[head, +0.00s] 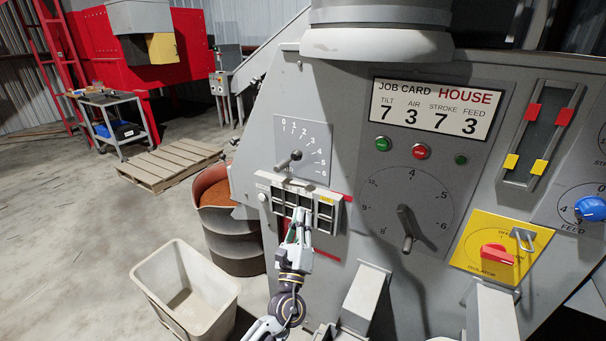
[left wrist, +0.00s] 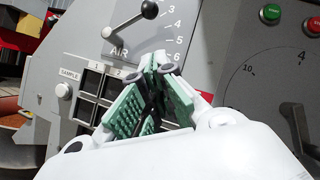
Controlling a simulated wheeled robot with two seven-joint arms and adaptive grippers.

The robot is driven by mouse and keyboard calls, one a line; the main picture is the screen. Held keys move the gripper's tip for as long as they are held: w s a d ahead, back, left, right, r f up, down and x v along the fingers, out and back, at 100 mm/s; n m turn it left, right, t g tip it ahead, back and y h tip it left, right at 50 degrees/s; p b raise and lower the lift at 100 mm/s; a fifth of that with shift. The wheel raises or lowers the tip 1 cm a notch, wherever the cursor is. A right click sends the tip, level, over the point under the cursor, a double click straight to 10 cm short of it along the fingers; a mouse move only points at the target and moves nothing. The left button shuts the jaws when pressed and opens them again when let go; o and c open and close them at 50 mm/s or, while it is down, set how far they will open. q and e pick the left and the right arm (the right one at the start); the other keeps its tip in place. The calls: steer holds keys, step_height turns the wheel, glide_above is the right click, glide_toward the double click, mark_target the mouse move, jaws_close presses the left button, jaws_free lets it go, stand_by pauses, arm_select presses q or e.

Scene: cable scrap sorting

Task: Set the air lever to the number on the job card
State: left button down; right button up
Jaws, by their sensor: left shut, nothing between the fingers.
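The air lever (head: 296,156) is a dark-knobbed lever on a pale numbered scale plate (head: 318,132) at the machine's left. In the left wrist view its black knob (left wrist: 149,10) sits up and right of its pivot. It appears to point toward about 3, but the exact reading is unclear because the knob stands off the plate. The job card (head: 433,108) reads HOUSE, tilt 7, air 3, stroke 7, feed 3. My left gripper (head: 300,216) is shut and empty, below the lever, in front of the sample box; its fingertips (left wrist: 157,66) show apart from the lever.
The sample box (head: 266,183) with dark compartments juts out just below the lever. A larger dial with a lever (head: 405,225) is to the right, with a yellow isolator plate (head: 470,260) beyond. A beige bin (head: 150,271) and a rusty drum (head: 232,240) stand left.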

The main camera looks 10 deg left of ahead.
mark_target(290, 160)
arm_select(q)
steer(key=w+a+r+p, duration=0.2)
steer(key=w+r+p, duration=0.1)
steer(key=w+r, duration=0.6)
steer(key=shift+w+r+n+y+p, duration=0.2)
steer(key=shift+w+n+y+p, duration=0.2)
steer(key=shift+w, duration=0.35)
arm_select(e)
steer(key=s+d+r, duration=0.1)
steer(key=s+d, duration=0.1)
steer(key=s, duration=0.4)
steer(key=shift+d+r+g, duration=0.2)
steer(key=shift+d+g, duration=0.1)
steer(key=shift+d, duration=0.05)
arm_select(q)
steer(key=shift+f, duration=0.2)
arm_select(e)
steer(key=shift+s+a+f, duration=0.1)
steer(key=shift+a+f, duration=0.05)
steer(key=shift+f, duration=0.1)
